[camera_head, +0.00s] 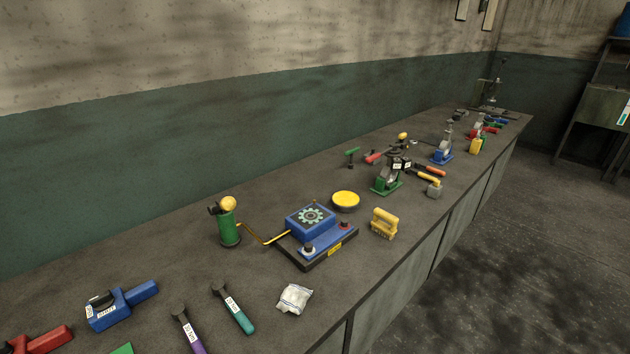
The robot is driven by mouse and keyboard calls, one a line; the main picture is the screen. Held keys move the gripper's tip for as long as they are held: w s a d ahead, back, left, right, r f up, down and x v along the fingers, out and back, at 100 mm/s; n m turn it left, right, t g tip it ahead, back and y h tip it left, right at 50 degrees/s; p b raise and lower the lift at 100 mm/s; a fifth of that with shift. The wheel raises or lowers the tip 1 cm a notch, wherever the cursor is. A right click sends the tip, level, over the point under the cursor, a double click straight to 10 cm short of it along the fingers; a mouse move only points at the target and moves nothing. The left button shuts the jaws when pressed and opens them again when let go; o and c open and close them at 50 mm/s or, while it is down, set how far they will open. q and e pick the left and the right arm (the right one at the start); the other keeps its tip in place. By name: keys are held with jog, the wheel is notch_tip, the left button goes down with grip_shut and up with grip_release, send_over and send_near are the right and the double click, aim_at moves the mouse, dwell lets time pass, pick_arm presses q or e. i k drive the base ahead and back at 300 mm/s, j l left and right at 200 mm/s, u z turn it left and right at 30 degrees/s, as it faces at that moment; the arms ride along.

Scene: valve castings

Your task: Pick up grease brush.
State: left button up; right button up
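Neither of my grippers shows in the head view. I cannot tell for certain which thing is the grease brush. A yellow block with an arched handle and what look like pale bristles below (384,223) stands near the front edge of the bench. A teal-handled tool with a dark head and a white label (234,309) lies at the lower left. A similar purple-handled tool (187,331) lies beside it, cut off by the bottom edge. Nothing is seen touching any of these.
The long grey bench (135,250) runs along the wall. A blue device with a gear emblem (311,221), a green canister (228,227), a yellow round tin (345,200) and a clear bag (294,298) stand on it. Bare bench lies left of the canister.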

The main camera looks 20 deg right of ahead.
aim_at(385, 230)
jog(key=z, duration=1.15)
